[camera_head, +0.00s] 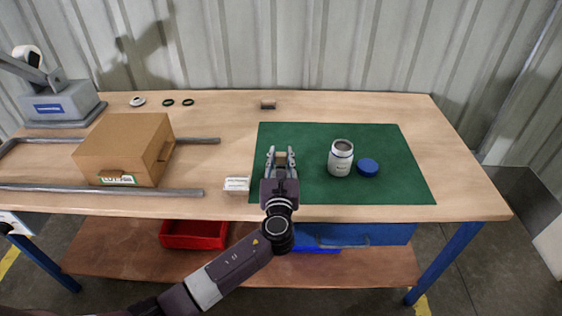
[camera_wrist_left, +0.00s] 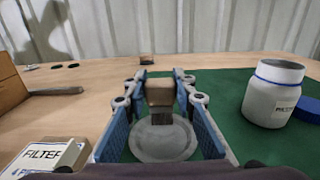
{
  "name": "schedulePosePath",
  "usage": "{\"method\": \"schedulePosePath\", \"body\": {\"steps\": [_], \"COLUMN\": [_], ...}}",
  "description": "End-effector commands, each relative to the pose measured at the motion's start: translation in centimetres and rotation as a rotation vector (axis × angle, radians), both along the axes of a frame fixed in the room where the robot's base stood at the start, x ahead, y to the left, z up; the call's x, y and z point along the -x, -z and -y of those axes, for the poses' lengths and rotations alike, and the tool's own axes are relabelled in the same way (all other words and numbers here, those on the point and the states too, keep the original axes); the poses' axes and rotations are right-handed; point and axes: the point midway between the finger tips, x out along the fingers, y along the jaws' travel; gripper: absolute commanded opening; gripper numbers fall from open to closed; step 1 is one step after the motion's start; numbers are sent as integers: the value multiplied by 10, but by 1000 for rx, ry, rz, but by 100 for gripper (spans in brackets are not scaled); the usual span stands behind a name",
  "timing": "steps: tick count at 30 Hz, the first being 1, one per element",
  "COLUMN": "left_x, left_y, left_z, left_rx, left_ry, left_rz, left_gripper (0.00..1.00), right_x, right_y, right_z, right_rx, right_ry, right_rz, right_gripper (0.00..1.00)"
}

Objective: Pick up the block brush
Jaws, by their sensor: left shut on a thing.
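The block brush (camera_wrist_left: 160,92) has a tan block with dark bristles (camera_wrist_left: 162,119) below it. It is between the fingers of my left gripper (camera_wrist_left: 163,108), which is shut on it. In the head view, my left gripper (camera_head: 281,156) is over the left part of the green mat, and the brush's tan block (camera_head: 281,158) shows between its fingertips. A round grey disc (camera_wrist_left: 165,150) shows below the bristles in the wrist view. I cannot tell whether the bristles touch it. My right gripper is not in view.
A white jar (camera_head: 340,160) and a blue lid (camera_head: 368,168) stand right of the gripper on the green mat (camera_head: 400,190). A small white filter box (camera_head: 237,184) and a cardboard box (camera_head: 125,148) lie left. A small brown block (camera_head: 268,104) sits behind the mat.

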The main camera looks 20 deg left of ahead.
Motion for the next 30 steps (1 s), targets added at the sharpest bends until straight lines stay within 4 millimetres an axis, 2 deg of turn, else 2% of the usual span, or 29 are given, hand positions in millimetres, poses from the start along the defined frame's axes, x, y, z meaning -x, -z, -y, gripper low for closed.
{"method": "schedulePosePath", "body": {"steps": [1, 9, 15, 21, 30], "left_x": [0, 0, 0, 0, 0], "left_y": [-16, -96, -141, -163, -169], "left_z": [0, 0, 0, 0, 0], "left_rx": [2, 2, 1, -1, 0], "left_ry": [0, 2, 1, 0, 1], "left_rz": [6, 7, 5, 2, 1], "left_gripper": [4, 4, 4, 4, 4], "right_x": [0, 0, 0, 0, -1], "right_y": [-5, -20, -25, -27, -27], "right_z": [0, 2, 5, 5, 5], "right_rx": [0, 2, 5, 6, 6], "right_ry": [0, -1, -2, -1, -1], "right_rz": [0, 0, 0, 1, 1], "right_gripper": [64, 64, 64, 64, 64]}}
